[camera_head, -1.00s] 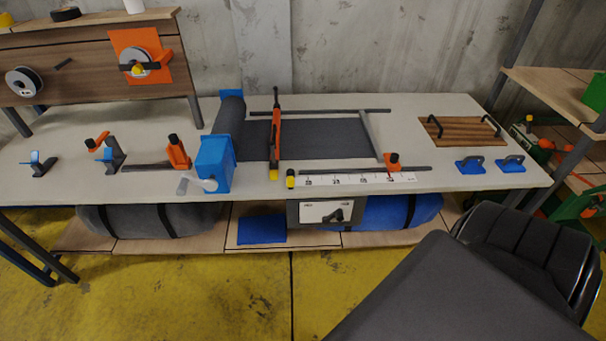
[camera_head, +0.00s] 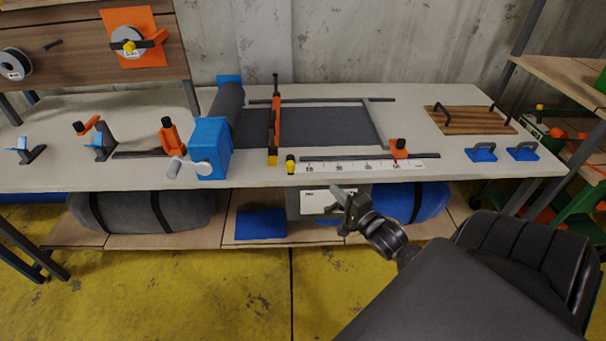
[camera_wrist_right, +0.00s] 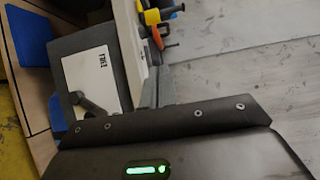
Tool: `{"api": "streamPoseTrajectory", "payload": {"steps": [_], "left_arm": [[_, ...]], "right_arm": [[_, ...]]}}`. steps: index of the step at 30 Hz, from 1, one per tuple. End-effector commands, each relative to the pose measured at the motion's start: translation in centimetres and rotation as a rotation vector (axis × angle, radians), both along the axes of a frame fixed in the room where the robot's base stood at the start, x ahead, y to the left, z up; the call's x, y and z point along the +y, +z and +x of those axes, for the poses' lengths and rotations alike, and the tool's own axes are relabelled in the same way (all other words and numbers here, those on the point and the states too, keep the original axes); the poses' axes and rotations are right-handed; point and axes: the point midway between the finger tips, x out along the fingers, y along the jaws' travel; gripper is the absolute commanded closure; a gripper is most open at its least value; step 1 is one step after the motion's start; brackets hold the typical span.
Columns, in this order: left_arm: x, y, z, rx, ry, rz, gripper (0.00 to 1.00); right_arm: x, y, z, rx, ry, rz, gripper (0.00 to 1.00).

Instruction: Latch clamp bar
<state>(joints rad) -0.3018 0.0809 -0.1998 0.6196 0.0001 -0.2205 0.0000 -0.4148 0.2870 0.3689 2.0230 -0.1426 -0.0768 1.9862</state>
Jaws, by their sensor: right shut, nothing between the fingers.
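The clamp bar, as I take it, is the long orange-and-black bar (camera_head: 276,125) lying across the dark fabric (camera_head: 325,127) on the bench. Its near end has a yellow tip (camera_head: 272,156), and a second yellow-topped part (camera_head: 291,163) stands beside it. I cannot tell whether the bar is latched. My right gripper (camera_head: 338,194) is shut and empty, in front of the bench's near edge, below and right of the yellow tip. It partly covers a grey box with a white panel. In the right wrist view my fingers (camera_wrist_right: 156,88) sit near the yellow and orange parts (camera_wrist_right: 156,18).
A blue roller crank (camera_head: 210,150) stands left of the fabric. A ruler strip with an orange slider (camera_head: 398,148) lies along the near edge. Below are the white panel (camera_wrist_right: 90,78), rolled bundles (camera_head: 145,211) and a blue pad (camera_head: 261,223).

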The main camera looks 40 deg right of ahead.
Motion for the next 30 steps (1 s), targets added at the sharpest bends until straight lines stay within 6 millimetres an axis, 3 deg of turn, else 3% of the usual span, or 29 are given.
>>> {"api": "streamPoseTrajectory", "payload": {"steps": [7,11,25,30], "left_arm": [[0.0,0.1,0.1,-0.001,0.0,0.0,0.64],[0.0,0.2,0.1,-0.001,0.0,0.0,0.64],[-0.1,1.2,0.2,-0.004,0.0,-0.001,0.64],[-0.2,1.7,0.2,-0.004,0.0,-0.002,0.64]], "right_arm": [[0.0,0.0,0.3,0.001,0.0,-0.001,1.0],[-0.1,0.0,1.4,0.0,0.001,-0.001,1.0],[-0.9,0.1,10.5,0.002,-0.001,-0.002,1.0],[0.8,0.0,12.1,0.002,0.0,-0.001,1.0]]}}
